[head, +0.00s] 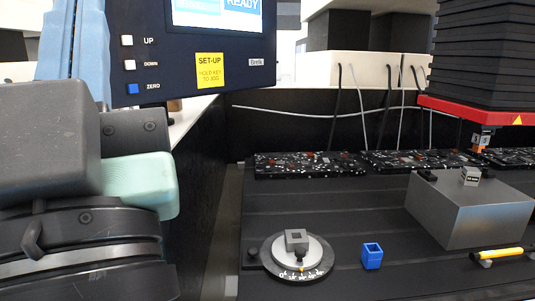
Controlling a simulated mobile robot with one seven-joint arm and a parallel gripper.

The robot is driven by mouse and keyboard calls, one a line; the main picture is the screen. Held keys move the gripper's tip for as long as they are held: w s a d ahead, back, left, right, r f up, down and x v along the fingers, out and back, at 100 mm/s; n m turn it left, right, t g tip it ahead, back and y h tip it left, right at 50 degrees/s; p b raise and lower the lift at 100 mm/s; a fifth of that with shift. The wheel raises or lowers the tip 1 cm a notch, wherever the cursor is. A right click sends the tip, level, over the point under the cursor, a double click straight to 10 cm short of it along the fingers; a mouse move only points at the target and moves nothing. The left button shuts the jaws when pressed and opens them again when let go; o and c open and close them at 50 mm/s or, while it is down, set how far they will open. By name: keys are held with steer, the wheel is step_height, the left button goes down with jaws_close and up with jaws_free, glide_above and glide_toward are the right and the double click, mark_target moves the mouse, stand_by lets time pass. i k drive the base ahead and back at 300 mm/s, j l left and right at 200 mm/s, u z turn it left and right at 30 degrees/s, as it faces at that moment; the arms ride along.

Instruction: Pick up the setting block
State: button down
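A small light-grey block (470,176) with a dark label sits on top of a large grey metal block (468,213) at the right; the label is too small to read, but this looks like the setting block. My arm fills the left side of the picture, well away from the small block. My gripper's fingers do not show.
A round dial (298,257) with a grey square holder and a small blue open-topped holder (372,256) stand on the dark table (310,215). A yellow-handled tool (500,253) lies front right. A red-based machine head (475,108) hangs above, right. A control panel (190,55) is upper left.

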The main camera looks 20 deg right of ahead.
mark_target(470, 176)
steer(key=k+l+z, duration=0.1)
steer(key=k+l, duration=0.3)
steer(key=z, duration=1.55)
